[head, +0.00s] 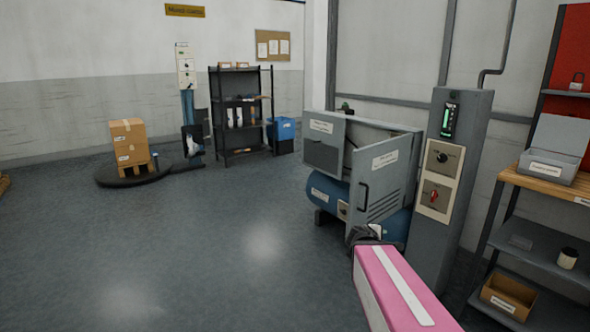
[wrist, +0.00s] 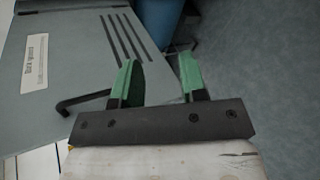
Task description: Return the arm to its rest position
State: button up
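My gripper (wrist: 162,85) shows in the wrist view with two green-padded fingers standing apart and nothing between them. In that view it is close to a grey vented panel (wrist: 75,60) with a dark bar handle (wrist: 85,101); the handle is left of the fingers, and I cannot tell whether they touch. In the head view my pink arm (head: 400,285) reaches from the bottom edge toward the machine. Its dark end (head: 365,236) is just below the open panel door (head: 388,175); the fingers cannot be made out there.
A blue compressor (head: 328,193) sits inside the grey housing (head: 322,140), whose door stands open. A grey control pillar (head: 455,170) with a red switch rises just right of my arm. A shelf with a wooden top (head: 545,185) stands at far right. The floor left of my arm is clear.

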jog(key=s+a+f+m+g+y, duration=0.8)
jog(key=s+a+f+m+y, duration=0.1)
jog(key=s+a+f+m, duration=0.2)
notch_tip(320, 180, down, 2)
jog(key=shift+s+a+f+m+g, duration=0.15)
jog(key=shift+a+m+g, duration=0.25)
jog(key=shift+a+m, duration=0.5)
jog(key=shift+a, duration=0.1)
dwell(0.5)
